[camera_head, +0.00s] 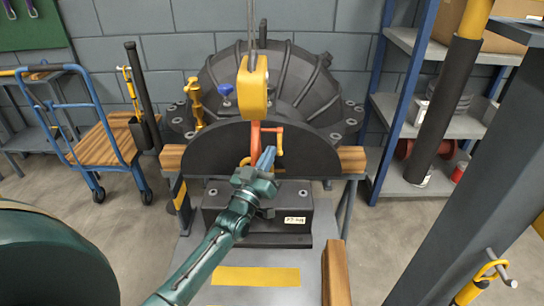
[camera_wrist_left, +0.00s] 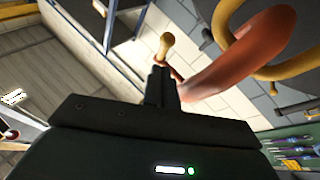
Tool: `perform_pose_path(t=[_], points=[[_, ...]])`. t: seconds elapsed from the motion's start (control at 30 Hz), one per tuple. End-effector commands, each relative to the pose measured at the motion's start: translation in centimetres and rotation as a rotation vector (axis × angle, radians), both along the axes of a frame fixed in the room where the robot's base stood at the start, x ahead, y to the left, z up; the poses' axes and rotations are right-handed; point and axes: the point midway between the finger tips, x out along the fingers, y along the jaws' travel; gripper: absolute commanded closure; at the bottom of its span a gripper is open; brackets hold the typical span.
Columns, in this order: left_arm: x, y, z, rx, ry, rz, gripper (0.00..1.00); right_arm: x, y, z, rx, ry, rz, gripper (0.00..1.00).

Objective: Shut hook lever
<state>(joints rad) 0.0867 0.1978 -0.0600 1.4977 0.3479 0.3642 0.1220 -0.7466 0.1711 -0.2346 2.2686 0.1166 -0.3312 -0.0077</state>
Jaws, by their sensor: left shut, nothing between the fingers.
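The orange hook (camera_head: 256,138) hangs under a yellow hoist block (camera_head: 253,88) in front of the dark casing half (camera_head: 310,150). In the left wrist view the hook (camera_wrist_left: 235,62) is large, and the lever's rounded knob (camera_wrist_left: 166,42) shows just beyond the fingertips. My left gripper (camera_head: 267,158) is shut and empty, close below the lever; I cannot tell whether it touches it. A yellow ring (camera_wrist_left: 292,66) shows beside the hook. My right gripper is not in view.
A blue cart (camera_head: 95,150) stands left, shelves (camera_head: 405,110) right. A grey post (camera_head: 455,215) rises at the front right.

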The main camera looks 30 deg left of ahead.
Motion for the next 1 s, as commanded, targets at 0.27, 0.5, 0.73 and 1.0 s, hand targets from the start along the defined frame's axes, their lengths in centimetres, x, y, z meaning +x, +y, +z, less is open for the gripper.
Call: perform_pose_path(t=[0.27, 0.5, 0.73, 1.0], points=[[1.5, -0.3, -0.6, 0.0, -0.002, 0.0, 1.0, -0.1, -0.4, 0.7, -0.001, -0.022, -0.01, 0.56], [1.5, -0.3, -0.6, 0.0, -0.002, 0.001, 1.0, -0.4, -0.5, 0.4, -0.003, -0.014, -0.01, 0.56], [2.5, 0.1, -2.1, 0.0, -0.002, 0.001, 1.0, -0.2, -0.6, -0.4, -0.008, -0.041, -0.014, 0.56], [2.7, 0.2, -2.0, 0.0, -0.002, 0.001, 1.0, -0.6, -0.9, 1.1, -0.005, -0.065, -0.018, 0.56]])
